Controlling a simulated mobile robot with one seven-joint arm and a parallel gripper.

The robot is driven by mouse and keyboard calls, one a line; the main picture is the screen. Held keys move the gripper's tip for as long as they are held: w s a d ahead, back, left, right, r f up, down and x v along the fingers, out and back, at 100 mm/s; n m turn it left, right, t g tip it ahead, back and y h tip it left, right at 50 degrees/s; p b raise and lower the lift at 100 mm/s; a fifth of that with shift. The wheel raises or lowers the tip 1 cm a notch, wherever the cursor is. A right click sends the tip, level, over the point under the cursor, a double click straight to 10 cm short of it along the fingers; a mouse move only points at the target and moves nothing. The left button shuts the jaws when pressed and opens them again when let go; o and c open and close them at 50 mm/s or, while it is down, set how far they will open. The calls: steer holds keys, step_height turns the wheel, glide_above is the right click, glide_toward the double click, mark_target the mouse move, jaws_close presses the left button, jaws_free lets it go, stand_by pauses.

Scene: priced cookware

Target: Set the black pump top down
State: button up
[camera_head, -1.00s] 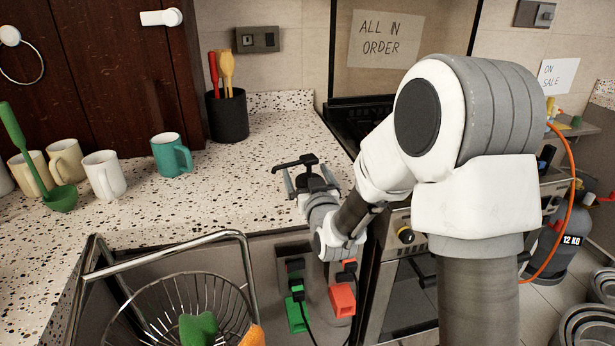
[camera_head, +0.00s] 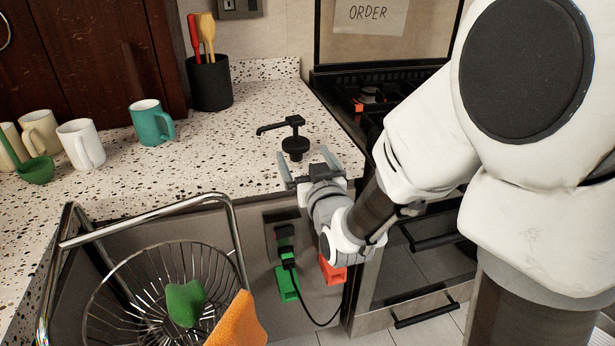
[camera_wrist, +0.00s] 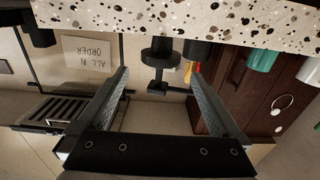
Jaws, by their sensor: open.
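The black pump top (camera_head: 295,145) stands upright on the speckled counter (camera_head: 230,160) near its right front part, its spout pointing left. My gripper (camera_head: 307,165) is open and empty on the near side of it, with the pump top just beyond the fingertips. In the wrist view, which is upside down, the pump top (camera_wrist: 160,54) hangs from the counter at the top of the picture, ahead of the gap between my open fingers (camera_wrist: 160,82). I see no finger touching it.
Several mugs, including a teal mug (camera_head: 148,124), stand at the left. A black utensil holder (camera_head: 210,83) is at the back. The hob (camera_head: 375,100) lies right of the counter. A wire basket (camera_head: 165,300) is at the front left. Counter left of the pump top is clear.

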steer(key=shift+s+d+f+b, duration=0.2)
steer(key=shift+s+b, duration=0.5)
steer(key=shift+b, duration=1.1)
steer(key=shift+s+b, duration=0.3)
steer(key=shift+b, duration=0.25)
steer(key=shift+s, duration=0.1)
